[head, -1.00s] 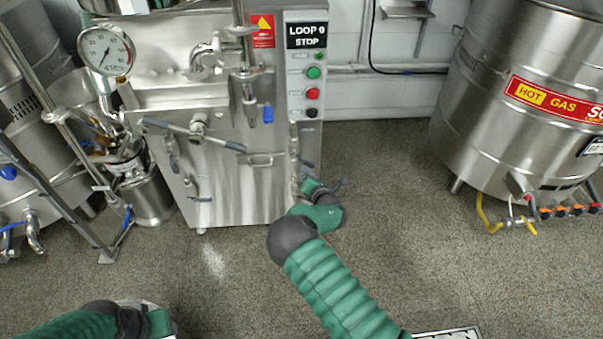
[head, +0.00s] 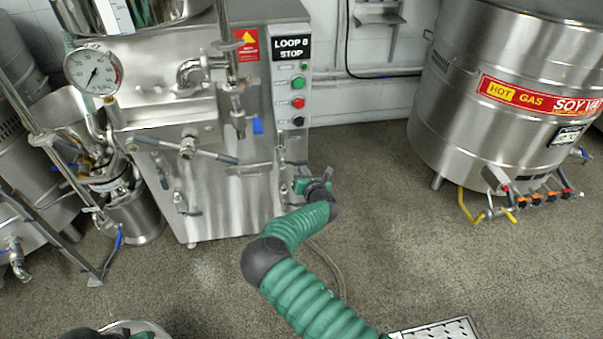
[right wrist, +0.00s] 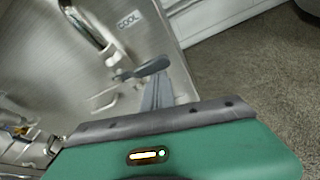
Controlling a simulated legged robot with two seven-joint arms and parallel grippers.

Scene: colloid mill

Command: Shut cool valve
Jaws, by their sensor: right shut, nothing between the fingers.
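The cool valve shows in the right wrist view as a dark grey lever handle (right wrist: 145,68) on a thin metal stem, below a "COOL" label (right wrist: 128,20) on the steel machine panel. In the head view the lever (head: 297,162) is small, at the machine's lower right edge. My right gripper (right wrist: 158,92) is shut and empty, its fingers right by the lever handle; whether they touch cannot be told. It also shows in the head view (head: 306,172), at the machine's right side. Only a bit of my left arm shows at the bottom left; its gripper is out of view.
The steel colloid mill (head: 225,190) has a button panel (head: 297,100), a gauge (head: 93,72) and a long crossbar handle (head: 187,147). A hot gas vat (head: 490,110) stands at the right.

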